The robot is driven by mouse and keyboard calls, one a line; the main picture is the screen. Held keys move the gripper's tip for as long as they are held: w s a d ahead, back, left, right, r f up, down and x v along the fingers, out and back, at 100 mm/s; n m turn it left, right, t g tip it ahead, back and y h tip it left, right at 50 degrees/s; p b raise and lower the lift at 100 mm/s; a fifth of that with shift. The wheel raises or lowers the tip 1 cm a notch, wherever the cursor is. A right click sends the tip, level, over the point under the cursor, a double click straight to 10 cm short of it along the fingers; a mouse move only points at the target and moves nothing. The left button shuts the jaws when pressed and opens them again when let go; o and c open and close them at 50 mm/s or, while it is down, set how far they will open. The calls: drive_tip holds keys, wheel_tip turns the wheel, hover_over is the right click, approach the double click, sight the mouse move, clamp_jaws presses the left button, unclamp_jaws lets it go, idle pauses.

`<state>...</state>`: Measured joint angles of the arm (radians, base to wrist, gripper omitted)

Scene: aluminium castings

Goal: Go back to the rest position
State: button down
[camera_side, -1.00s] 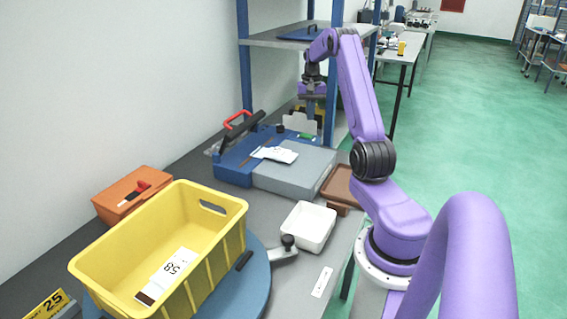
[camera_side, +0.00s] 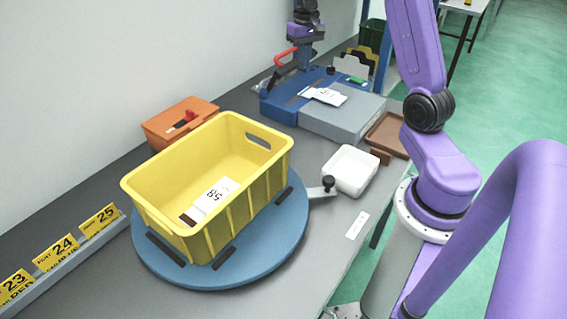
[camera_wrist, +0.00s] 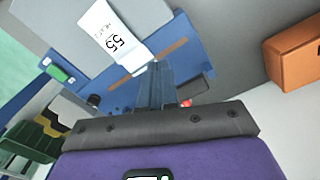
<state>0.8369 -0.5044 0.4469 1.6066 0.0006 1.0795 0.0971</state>
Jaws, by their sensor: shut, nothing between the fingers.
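My gripper (camera_side: 303,62) is near the top of the side view, pointing down above the back of the blue device (camera_side: 283,106). Its upper part is cut off by the picture edge. In the wrist view my gripper's fingers (camera_wrist: 156,82) are together with nothing between them. The blue device and its white printed slip (camera_wrist: 116,38) show beyond them. My gripper looks clear of the device, but the exact height cannot be told.
A yellow crate (camera_side: 270,170) stands on a blue turntable (camera_side: 200,275). An orange box (camera_side: 165,128) is behind it. A white tray (camera_side: 350,171) and a brown tray (camera_side: 388,133) lie on the right. A red handle (camera_side: 285,57) stands close to my gripper.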

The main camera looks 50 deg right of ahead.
drive_tip(key=s+a+r+n, duration=0.1)
drive_tip(key=s+a+n, duration=0.35)
drive_tip(key=a, duration=0.65)
drive_tip(key=s+a+r+n, duration=0.1)
drive_tip(key=s+a+n, duration=0.35)
drive_tip(key=a, duration=0.75)
drive_tip(key=s+a+f+n, duration=0.1)
drive_tip(key=s+n, duration=0.3)
drive_tip(key=s, duration=0.7)
drive_tip(key=s+a+f+n, duration=0.1)
drive_tip(key=s+a+n, duration=0.3)
drive_tip(key=s, duration=0.6)
drive_tip(key=shift+s+a+n, duration=0.2)
drive_tip(key=shift+s+n, duration=0.1)
drive_tip(key=shift+s, duration=0.05)
drive_tip(key=shift+w, duration=0.15)
